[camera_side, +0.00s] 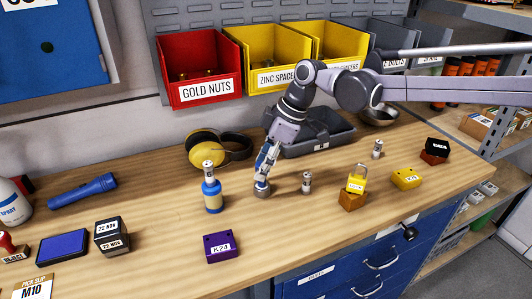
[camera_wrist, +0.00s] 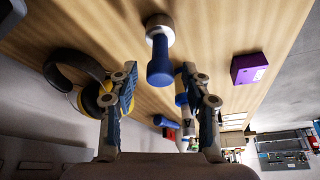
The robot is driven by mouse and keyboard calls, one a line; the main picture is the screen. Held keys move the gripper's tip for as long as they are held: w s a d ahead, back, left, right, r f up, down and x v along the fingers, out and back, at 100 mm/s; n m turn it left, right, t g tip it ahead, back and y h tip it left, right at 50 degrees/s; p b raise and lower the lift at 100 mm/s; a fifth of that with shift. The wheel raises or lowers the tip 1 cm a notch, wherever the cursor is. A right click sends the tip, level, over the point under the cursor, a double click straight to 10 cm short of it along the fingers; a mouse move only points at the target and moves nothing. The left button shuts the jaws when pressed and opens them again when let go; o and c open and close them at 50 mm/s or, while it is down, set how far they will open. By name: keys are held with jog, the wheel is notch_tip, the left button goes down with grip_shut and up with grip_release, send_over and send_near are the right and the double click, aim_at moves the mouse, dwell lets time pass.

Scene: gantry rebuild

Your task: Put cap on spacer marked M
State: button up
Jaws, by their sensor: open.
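My gripper (camera_side: 263,176) points down near the table, left of a small metal spacer (camera_side: 307,183). In the wrist view my gripper (camera_wrist: 157,78) is open. A blue knobbed piece (camera_wrist: 160,68) on a round metal base (camera_wrist: 158,27) shows between the fingers; I cannot tell if they touch it. The base also shows under my gripper in the side view (camera_side: 262,189). Another small spacer (camera_side: 377,149) stands at the right. I cannot read which is marked M, nor identify the cap surely.
A purple K24 block (camera_side: 221,246) lies in front. Yellow earmuffs (camera_side: 204,149) and a dark case (camera_side: 318,135) lie behind. The front middle of the table is mostly clear.

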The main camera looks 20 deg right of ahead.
jog(key=v, duration=1.1)
jog(key=s+d+m+t, duration=0.1)
jog(key=s+d+m, duration=0.1)
jog(key=s+d, duration=0.1)
jog(key=s+d+f+m+t+h, duration=0.1)
jog(key=s+d+m, duration=0.1)
jog(key=d, duration=0.4)
jog(key=s+d+f+m+h, duration=0.1)
jog(key=s+d+m, duration=0.1)
jog(key=s+d, duration=0.2)
jog(key=shift+s+d+f+m+t, duration=0.1)
jog(key=shift+s+d+m+t, duration=0.15)
jog(key=shift+s+t, duration=0.2)
jog(key=s+d+f+m+t+h, duration=0.2)
jog(key=s+d+f+m, duration=0.4)
jog(key=s+d+f, duration=0.2)
jog(key=s, duration=0.2)
jog(key=shift+s+d+f, duration=0.3)
jog(key=shift+d+f, duration=0.05)
